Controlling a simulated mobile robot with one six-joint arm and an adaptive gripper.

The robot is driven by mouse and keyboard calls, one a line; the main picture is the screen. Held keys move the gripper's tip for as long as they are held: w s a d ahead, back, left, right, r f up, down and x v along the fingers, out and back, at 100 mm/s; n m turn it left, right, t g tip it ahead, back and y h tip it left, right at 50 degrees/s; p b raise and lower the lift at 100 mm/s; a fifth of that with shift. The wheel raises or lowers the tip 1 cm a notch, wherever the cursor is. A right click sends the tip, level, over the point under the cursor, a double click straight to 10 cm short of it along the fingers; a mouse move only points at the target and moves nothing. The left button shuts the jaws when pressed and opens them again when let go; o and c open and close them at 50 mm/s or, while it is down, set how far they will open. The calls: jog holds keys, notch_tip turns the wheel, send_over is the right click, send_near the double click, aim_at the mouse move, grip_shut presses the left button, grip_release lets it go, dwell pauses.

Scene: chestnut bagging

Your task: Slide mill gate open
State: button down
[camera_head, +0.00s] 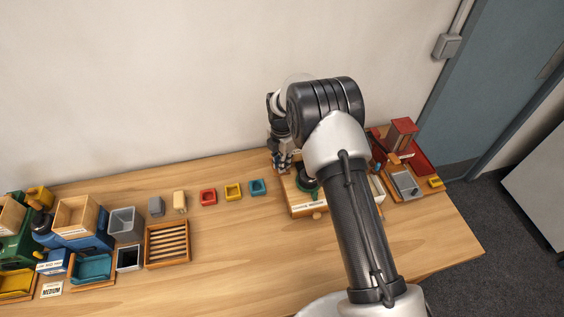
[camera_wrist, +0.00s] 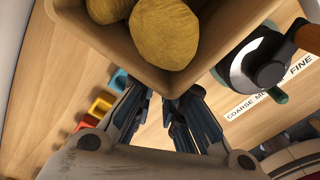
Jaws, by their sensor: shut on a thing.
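The mill (camera_head: 300,205) stands on the table at the centre right, mostly behind my arm. In the wrist view a wooden hopper (camera_wrist: 115,50) with large yellow-brown chestnuts (camera_wrist: 163,30) fills the top. My gripper (camera_wrist: 163,98) reaches in under the hopper's near edge, and its fingertips are hidden there. It also shows in the head view (camera_head: 282,160), at the mill's left back. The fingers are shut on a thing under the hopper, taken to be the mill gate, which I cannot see. A dark round part with a green knob (camera_wrist: 276,95) is right of the hopper.
Red (camera_head: 208,197), yellow (camera_head: 233,191) and blue (camera_head: 258,187) small trays stand left of the mill. A slatted wooden rack (camera_head: 167,231) and several bins are further left. A red machine (camera_head: 403,134) stands right of my arm. The front middle table is clear.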

dwell(0.5)
jog(key=shift+s+a+b, duration=0.2)
jog(key=shift+a+b, duration=0.05)
jog(key=shift+a, duration=0.5)
jog(key=shift+s+a+b, duration=0.15)
jog(key=shift+a+b, duration=0.05)
jog(key=shift+a, duration=0.5)
jog(key=c, duration=1.7)
grip_release()
jog(key=shift+a, duration=0.1)
jog(key=shift+o, duration=0.5)
notch_tip(320, 180, up, 12)
